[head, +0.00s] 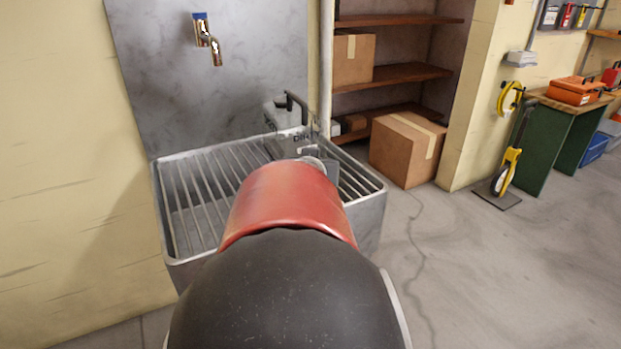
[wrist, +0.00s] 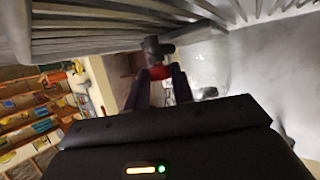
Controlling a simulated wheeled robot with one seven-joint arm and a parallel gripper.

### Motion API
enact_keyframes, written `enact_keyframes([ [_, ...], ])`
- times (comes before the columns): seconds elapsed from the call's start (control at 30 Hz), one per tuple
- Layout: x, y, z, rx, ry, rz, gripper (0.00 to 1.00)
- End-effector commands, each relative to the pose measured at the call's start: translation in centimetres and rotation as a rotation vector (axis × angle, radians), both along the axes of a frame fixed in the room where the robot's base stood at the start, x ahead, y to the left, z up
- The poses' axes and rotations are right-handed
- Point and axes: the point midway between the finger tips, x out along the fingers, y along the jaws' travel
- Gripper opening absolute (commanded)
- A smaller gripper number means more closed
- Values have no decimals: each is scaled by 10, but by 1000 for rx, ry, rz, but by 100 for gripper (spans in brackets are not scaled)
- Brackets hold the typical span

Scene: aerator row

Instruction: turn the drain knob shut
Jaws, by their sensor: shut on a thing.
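The drain knob (wrist: 159,73) is a small red piece in the wrist view, on a dark fitting (wrist: 157,47). My gripper (wrist: 160,77) is shut on the knob, with one dark finger on each side of it. A translucent whitish container (wrist: 207,65) is beside the fitting. In the head view this container (head: 283,114) stands at the back right of the metal sink, with a black fitting (head: 292,101) at its top. My red and black arm hides the knob and most of the gripper there. The knob's turn angle cannot be told.
The slatted metal sink (head: 172,210) stands against the wall, below a brass tap (head: 208,42). Wooden shelves (head: 405,73) and a cardboard box (head: 407,148) are to the right. A yellow measuring wheel (head: 507,172) stands by a green workbench (head: 553,150).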

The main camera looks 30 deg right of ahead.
Motion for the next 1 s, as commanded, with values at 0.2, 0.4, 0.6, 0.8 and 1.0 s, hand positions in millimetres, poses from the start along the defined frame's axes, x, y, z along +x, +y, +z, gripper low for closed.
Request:
enact_keyframes([
  [0.2,3,1,5,-8,-2,-88,2],
  [0.4,4,3,3,-5,-1,-128,2],
  [0.6,5,4,2,-2,-3,-131,2],
  [0.8,5,4,3,-2,-3,-131,2],
  [1.0,5,4,3,-2,-4,-131,2],
])
